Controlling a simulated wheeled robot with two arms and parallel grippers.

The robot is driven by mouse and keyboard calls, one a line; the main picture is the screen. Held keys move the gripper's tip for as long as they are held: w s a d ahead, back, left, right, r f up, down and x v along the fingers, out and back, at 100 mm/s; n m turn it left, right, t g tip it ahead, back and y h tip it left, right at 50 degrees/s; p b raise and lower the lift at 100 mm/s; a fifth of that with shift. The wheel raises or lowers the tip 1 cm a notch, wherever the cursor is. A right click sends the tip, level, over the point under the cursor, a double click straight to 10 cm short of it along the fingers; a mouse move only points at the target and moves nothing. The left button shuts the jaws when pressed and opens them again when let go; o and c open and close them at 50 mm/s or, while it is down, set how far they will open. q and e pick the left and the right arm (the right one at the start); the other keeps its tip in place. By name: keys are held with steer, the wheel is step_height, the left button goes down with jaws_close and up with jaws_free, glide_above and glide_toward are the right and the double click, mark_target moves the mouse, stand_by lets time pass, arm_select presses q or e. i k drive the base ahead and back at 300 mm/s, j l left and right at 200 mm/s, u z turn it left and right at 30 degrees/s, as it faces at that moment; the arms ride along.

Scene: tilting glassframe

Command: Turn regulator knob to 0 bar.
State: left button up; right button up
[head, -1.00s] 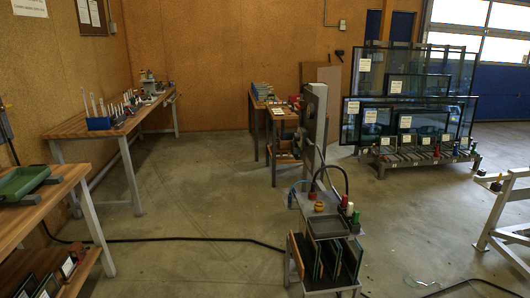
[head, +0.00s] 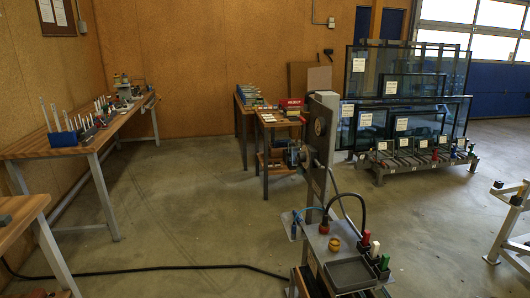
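A grey stand (head: 318,165) with an upright column rises at the middle right, with a dark round fitting (head: 320,126) high on its face. A round device with blue parts (head: 296,155) sticks out from the column's left side. A red round part (head: 324,228) and a yellow round part (head: 335,245) sit on the stand's low shelf. A black hose (head: 358,198) arches beside them. I cannot tell which part is the regulator knob, and no bar scale is readable. Neither of my grippers is in view.
A black cable (head: 150,269) crosses the floor in front. Wooden workbenches (head: 75,145) line the left wall. A small table (head: 270,125) stands behind the column, and a rack of framed glass panes (head: 405,100) at the back right. The middle floor is open.

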mark_target(301, 157)
steer(key=i+j+u, duration=0.4)
steer(key=i, duration=0.3)
steer(key=i+u, duration=0.45)
steer(key=i, duration=0.25)
steer(key=i+z, duration=0.25)
steer(key=i+j+z, duration=0.3)
steer(key=i, duration=0.2)
steer(key=i+j+z, duration=0.1)
steer(key=i+z, duration=0.15)
steer(key=i, duration=0.1)
